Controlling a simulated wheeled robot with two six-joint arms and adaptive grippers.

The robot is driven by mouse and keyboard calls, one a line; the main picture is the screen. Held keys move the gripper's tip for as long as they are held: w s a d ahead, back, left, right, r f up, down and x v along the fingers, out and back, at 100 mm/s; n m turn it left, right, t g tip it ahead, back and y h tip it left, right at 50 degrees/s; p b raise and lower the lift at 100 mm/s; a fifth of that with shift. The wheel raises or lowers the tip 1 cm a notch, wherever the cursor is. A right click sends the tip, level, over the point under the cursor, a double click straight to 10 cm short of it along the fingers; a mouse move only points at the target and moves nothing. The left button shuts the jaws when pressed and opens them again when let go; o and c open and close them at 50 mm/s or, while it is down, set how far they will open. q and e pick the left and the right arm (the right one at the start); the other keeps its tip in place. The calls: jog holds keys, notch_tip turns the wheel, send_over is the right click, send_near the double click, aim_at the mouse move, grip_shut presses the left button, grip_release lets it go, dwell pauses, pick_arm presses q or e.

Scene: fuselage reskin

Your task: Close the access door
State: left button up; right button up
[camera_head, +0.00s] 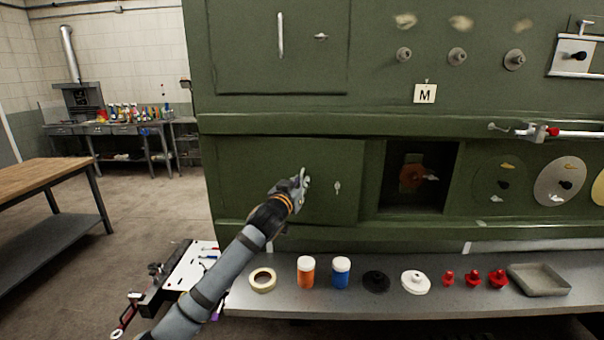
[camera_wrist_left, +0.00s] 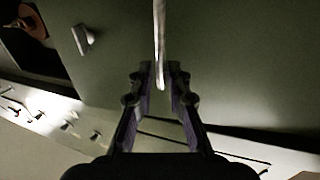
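The access door (camera_head: 260,165) is a green panel low on the left of the green fuselage wall; it also shows in the left wrist view (camera_wrist_left: 215,60). I cannot tell for sure if it stands slightly ajar. It has an upright bar handle and a small latch (camera_head: 337,187), which shows in the left wrist view too (camera_wrist_left: 83,38). My left gripper (camera_head: 301,178) is at the handle. In the left wrist view the pale handle (camera_wrist_left: 159,45) runs between the two fingertips (camera_wrist_left: 160,68), with narrow gaps visible beside it. My right gripper is out of view.
Right of the door is a dark recess (camera_head: 390,190) with a red-brown knob (camera_head: 411,177). Below, a grey shelf (camera_head: 330,305) carries tape, two jars, discs, red knobs and a tray (camera_head: 538,280).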

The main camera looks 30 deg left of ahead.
pick_arm(q)
jog(key=shift+x, duration=0.95)
grip_shut()
